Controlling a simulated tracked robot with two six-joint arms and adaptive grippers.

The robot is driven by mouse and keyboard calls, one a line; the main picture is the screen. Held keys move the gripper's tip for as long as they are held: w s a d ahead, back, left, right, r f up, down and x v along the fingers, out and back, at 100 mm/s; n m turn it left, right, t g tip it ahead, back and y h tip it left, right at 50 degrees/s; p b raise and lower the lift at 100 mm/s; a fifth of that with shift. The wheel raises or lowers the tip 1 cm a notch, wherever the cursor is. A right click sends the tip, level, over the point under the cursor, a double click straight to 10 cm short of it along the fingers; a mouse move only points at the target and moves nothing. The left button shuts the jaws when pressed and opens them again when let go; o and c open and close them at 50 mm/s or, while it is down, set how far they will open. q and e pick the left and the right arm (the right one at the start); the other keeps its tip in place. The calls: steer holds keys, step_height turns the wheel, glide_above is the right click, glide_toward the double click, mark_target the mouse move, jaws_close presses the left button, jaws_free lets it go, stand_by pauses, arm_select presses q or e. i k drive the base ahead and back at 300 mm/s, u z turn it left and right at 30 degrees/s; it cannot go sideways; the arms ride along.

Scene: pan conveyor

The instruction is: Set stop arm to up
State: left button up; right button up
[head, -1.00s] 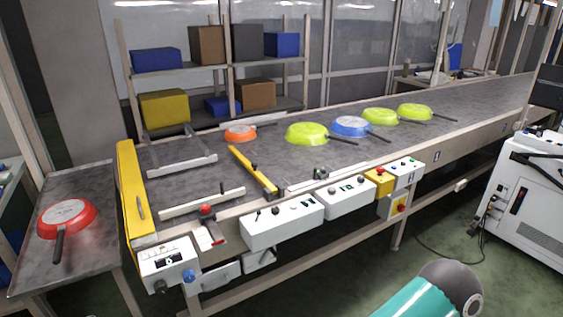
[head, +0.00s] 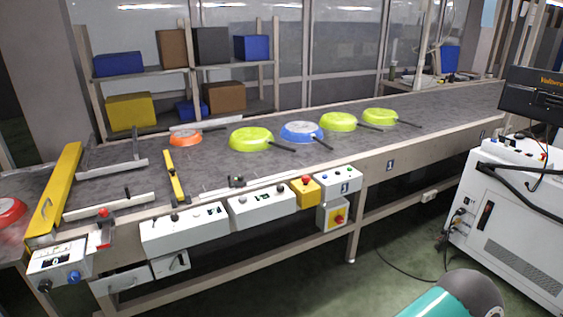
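A narrow yellow bar (head: 174,175) with dark fittings lies low across the near side of the conveyor belt; it looks like the stop arm, though I see no label. A wider yellow bar (head: 54,190) stands at the belt's left end. A small lever with a red knob (head: 103,212) sits on the front rail, with a red and white plate below it. Neither of my grippers shows; only a teal and grey link of my own arm is at the bottom right.
An orange pan (head: 185,139), several yellow-green pans (head: 250,139) and a blue pan (head: 301,132) lie on the conveyor (head: 360,150). White control boxes (head: 183,230) and a yellow box (head: 305,192) line its front. A red pan (head: 8,212) is at the left edge. A white machine (head: 515,210) stands right.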

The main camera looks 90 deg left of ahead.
mark_target(178, 189)
steer(key=z, duration=0.45)
steer(key=i, duration=0.4)
steer(key=u, duration=2.3)
steer(key=i, duration=0.3)
steer(key=u, duration=2.3)
steer(key=k, duration=0.35)
steer(key=u, duration=0.55)
steer(key=i, duration=1.4)
steer(key=z, duration=0.45)
